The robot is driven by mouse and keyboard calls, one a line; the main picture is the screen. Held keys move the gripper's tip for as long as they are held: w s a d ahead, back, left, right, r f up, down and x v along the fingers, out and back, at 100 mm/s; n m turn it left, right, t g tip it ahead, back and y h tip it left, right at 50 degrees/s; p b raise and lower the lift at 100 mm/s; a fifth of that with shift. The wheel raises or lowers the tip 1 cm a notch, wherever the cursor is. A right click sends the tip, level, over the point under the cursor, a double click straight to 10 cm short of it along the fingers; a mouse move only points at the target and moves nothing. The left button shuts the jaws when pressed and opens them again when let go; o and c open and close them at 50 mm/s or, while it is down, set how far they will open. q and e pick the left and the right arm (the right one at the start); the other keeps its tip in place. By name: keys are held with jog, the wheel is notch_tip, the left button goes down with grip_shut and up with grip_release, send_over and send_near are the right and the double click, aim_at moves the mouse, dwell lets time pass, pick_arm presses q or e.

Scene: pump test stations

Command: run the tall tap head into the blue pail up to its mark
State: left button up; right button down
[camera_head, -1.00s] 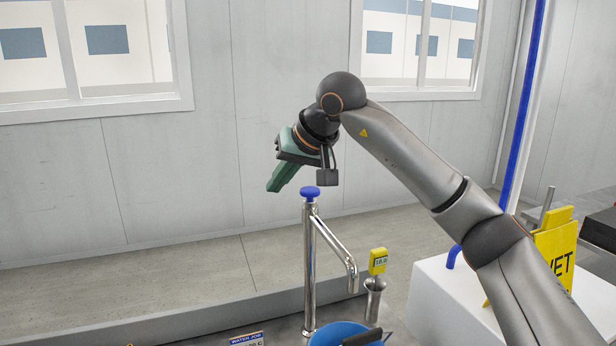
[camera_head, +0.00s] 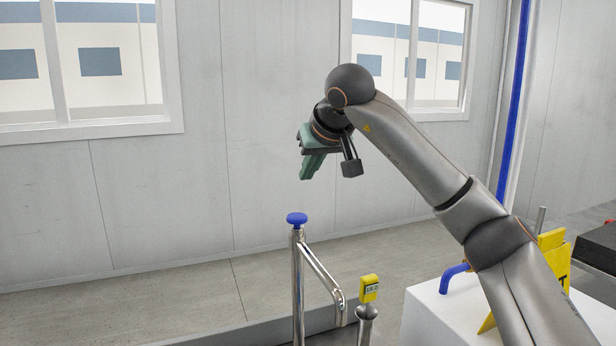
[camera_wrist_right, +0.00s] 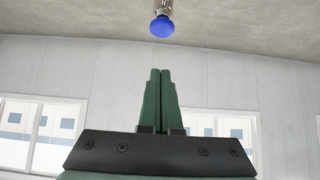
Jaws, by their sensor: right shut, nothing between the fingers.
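The tall tap head (camera_head: 298,280) is a chrome post with a blue knob (camera_head: 297,218) on top and a spout (camera_head: 326,275) that slopes down to the right. My right gripper (camera_head: 306,178) is above the knob and apart from it, with its green fingers shut and empty. In the right wrist view the shut fingers (camera_wrist_right: 160,100) show in the middle, and the blue knob (camera_wrist_right: 161,27) is beyond their tips at the top. The blue pail is not in view now. My left gripper is not in view.
A white block (camera_head: 435,310) with a blue pipe (camera_head: 452,275) and a yellow sign (camera_head: 553,262) are at the right, near my arm.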

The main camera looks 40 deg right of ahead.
send_over(295, 214)
jog(key=s, duration=0.3)
jog(key=f, duration=0.5)
jog(key=shift+w+a+f, duration=0.1)
jog(key=shift+a+f, duration=0.1)
jog(key=shift+a, duration=0.15)
notch_tip(295, 214, down, 3)
jog(key=shift+r, duration=0.2)
jog(key=shift+f, duration=0.65)
